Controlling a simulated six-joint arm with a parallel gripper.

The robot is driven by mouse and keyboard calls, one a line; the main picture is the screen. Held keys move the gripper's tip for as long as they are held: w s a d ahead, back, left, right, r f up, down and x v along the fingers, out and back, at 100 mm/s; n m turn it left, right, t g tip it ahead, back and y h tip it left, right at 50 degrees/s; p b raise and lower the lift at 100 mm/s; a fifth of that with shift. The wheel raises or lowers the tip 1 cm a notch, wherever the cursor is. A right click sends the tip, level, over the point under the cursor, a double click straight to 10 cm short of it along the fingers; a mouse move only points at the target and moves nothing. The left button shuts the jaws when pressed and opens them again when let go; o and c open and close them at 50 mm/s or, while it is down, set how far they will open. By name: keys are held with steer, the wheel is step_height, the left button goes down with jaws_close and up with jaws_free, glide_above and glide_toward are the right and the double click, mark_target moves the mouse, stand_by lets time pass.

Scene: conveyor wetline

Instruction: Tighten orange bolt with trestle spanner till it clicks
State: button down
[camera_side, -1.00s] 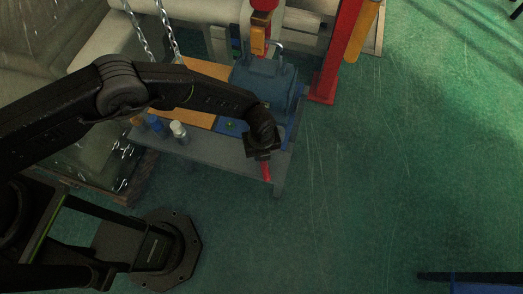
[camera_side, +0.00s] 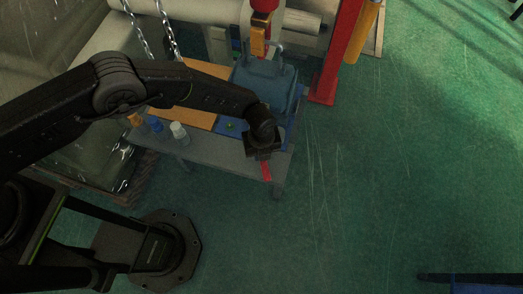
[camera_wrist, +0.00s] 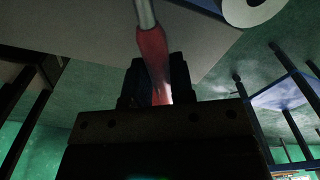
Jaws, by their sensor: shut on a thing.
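My gripper (camera_side: 263,150) is shut on a spanner with a red handle (camera_side: 266,170), over the front right corner of the grey bench. In the wrist view the red handle (camera_wrist: 152,48) sits between the fingers of my gripper (camera_wrist: 155,85). A bare metal shaft (camera_wrist: 146,13) runs on from it to the top edge. The spanner's working end is out of view. I cannot make out an orange bolt for certain. A small orange item (camera_side: 136,120) stands at the bench's left, partly hidden by my arm.
A blue housing (camera_side: 265,83) stands at the back of the grey bench (camera_side: 216,154). A blue item (camera_side: 155,124) and a pale cylinder (camera_side: 179,132) stand at its front left. Chains (camera_side: 166,35) hang behind. A red post (camera_side: 339,50) rises at right. The green floor (camera_side: 400,170) there is clear.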

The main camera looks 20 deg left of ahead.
steer(key=shift+r, duration=0.15)
steer(key=shift+r, duration=2.45)
